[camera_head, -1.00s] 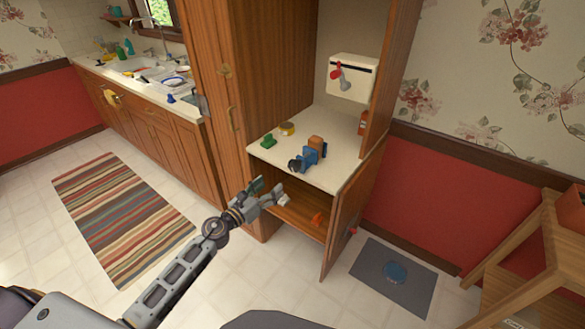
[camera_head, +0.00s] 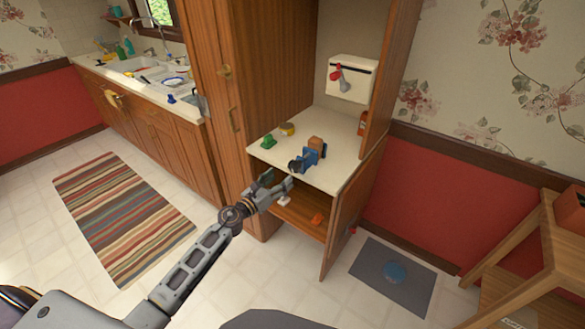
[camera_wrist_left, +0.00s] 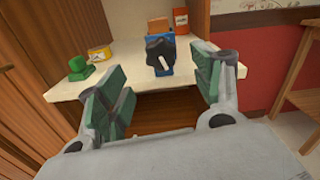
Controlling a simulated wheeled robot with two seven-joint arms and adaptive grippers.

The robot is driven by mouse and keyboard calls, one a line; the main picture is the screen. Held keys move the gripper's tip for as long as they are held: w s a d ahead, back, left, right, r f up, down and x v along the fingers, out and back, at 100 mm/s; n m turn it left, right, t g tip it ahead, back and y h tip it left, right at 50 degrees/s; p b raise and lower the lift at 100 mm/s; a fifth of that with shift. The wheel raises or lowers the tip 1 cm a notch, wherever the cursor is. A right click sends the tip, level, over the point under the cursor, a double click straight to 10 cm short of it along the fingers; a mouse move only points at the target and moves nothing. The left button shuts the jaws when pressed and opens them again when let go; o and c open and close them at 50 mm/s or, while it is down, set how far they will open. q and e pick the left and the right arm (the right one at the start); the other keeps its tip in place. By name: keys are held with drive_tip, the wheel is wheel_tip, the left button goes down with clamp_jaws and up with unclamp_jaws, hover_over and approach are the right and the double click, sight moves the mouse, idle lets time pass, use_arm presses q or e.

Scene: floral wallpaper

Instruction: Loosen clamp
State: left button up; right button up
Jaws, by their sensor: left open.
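The clamp is a blue device (camera_head: 307,158) with a dark knob, standing on the cream counter of the wooden cabinet. A brown block (camera_head: 317,143) is at its back; whether it is gripped is unclear. In the left wrist view the clamp (camera_wrist_left: 165,65) shows its black knob with a pale handle facing me, between and beyond my fingers. My left gripper (camera_head: 279,187) is open and empty, just in front of the counter edge and short of the clamp. It also shows in the left wrist view (camera_wrist_left: 165,97), green pads apart. My right gripper is not in view.
A green object (camera_head: 268,142) and a yellow tin (camera_head: 287,129) stand left of the clamp. The open lower cabinet door (camera_head: 343,225) is at the right. An orange item (camera_head: 317,219) lies on the lower shelf.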

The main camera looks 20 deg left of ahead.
sight(292, 168)
use_arm(q)
drive_tip(key=shift+x, duration=4.2)
drive_tip(key=shift+c, duration=0.2)
drive_tip(key=c, duration=1)
